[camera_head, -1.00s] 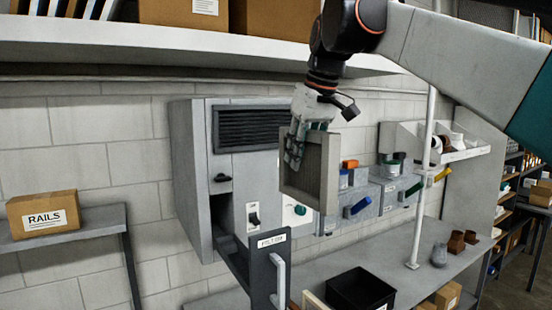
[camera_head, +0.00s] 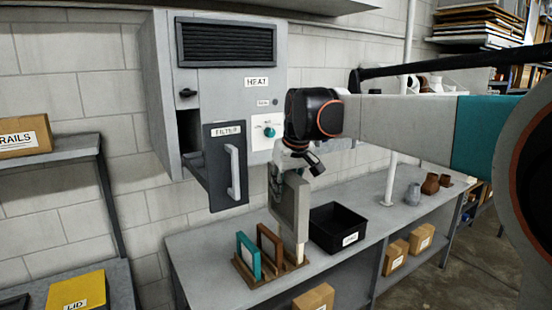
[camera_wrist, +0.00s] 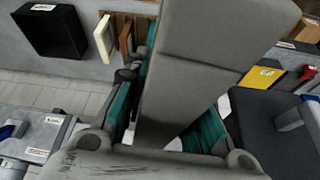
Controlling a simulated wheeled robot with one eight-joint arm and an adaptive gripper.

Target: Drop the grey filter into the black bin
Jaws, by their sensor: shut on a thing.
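My gripper (camera_head: 284,176) points down over the bench and is shut on the grey filter (camera_head: 291,208), a thick flat slab held upright below it. In the wrist view the grey filter (camera_wrist: 205,50) fills the middle between the teal finger pads of my gripper (camera_wrist: 165,125). The black bin (camera_head: 325,237) is open-topped and stands on the bench, just right of the filter. It also shows in the wrist view at upper left (camera_wrist: 52,35). The filter is outside the bin, in front of or above the rack end; the exact gap is unclear.
A wooden rack (camera_head: 243,270) with teal, brown and cream panels stands left of the bin. The heater's FILTER door (camera_head: 226,185) hangs open with its handle outward. Cups stand farther right on the bench. A shelf with a yellow LID thing (camera_head: 78,291) is lower left.

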